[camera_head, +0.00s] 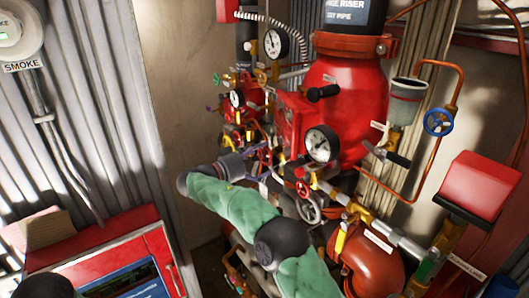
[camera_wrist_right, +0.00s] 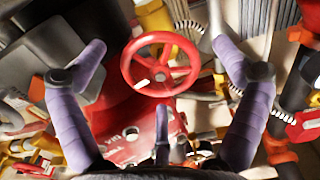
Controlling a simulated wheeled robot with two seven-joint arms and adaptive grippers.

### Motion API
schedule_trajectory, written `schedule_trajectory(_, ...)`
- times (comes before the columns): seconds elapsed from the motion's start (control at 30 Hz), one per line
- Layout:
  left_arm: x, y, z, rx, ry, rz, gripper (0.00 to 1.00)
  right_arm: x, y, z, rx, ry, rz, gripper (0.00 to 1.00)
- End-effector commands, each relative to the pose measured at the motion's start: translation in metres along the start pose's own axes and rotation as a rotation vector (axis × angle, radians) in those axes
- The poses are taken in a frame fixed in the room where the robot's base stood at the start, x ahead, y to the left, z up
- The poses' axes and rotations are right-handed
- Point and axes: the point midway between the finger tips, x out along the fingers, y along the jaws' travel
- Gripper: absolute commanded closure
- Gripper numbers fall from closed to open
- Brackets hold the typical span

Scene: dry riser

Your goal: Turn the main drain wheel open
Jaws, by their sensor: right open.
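A red spoked handwheel (camera_wrist_right: 163,72) with a pale knob on its rim faces me in the right wrist view. No label on it can be read, so I cannot tell for certain that it is the main drain wheel. My right gripper (camera_wrist_right: 158,52) is open and empty. Two purple fingers stand apart on either side of the wheel and a third finger is below it; none clearly touches the rim. In the head view my right gripper (camera_head: 265,165) is among the valves left of the large red riser, partly hidden. My left gripper is not in view.
The red riser pipe (camera_head: 350,95) stands behind a pressure gauge (camera_head: 321,144). A blue handwheel (camera_head: 438,122), a red box (camera_head: 480,185) and copper pipes are to the right. A red cabinet (camera_head: 165,255) is at lower left. Pipes and valves crowd the gripper closely.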

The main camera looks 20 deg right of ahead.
Motion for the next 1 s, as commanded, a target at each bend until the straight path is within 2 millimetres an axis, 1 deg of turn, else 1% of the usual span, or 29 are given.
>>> schedule_trajectory(0.03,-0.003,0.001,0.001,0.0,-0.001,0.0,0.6,0.006,0.0,-0.001,0.0,-0.001,0.0,0.02)
schedule_trajectory(0.1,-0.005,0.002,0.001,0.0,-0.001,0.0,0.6,0.012,0.0,-0.001,0.0,-0.001,0.0,0.02)
schedule_trajectory(0.2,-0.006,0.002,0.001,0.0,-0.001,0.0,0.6,0.017,0.0,0.0,0.0,-0.001,0.0,0.02)
schedule_trajectory(0.5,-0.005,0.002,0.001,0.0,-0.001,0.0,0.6,0.018,0.0,0.0,0.0,-0.001,-0.001,0.02)
schedule_trajectory(0.53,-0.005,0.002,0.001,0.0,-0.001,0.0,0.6,0.018,0.0,0.0,0.0,-0.001,-0.001,0.08)
schedule_trajectory(0.57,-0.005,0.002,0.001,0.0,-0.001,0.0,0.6,0.018,0.0,0.0,0.0,0.0,-0.001,0.16)
schedule_trajectory(0.6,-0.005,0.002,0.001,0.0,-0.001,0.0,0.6,0.018,0.0,0.0,0.0,-0.001,-0.001,0.27)
schedule_trajectory(0.67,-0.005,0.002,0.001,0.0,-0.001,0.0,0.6,0.018,0.0,0.0,0.0,-0.001,-0.001,0.44)
schedule_trajectory(0.7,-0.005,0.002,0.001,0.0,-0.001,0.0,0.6,0.018,0.0,0.0,0.0,-0.001,-0.001,0.56)
schedule_trajectory(0.73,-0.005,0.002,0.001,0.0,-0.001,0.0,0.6,0.018,0.0,0.0,0.0,-0.001,-0.001,0.58)
schedule_trajectory(1.0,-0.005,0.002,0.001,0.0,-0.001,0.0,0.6,0.018,0.0,0.002,-0.01,-0.002,-0.001,0.58)
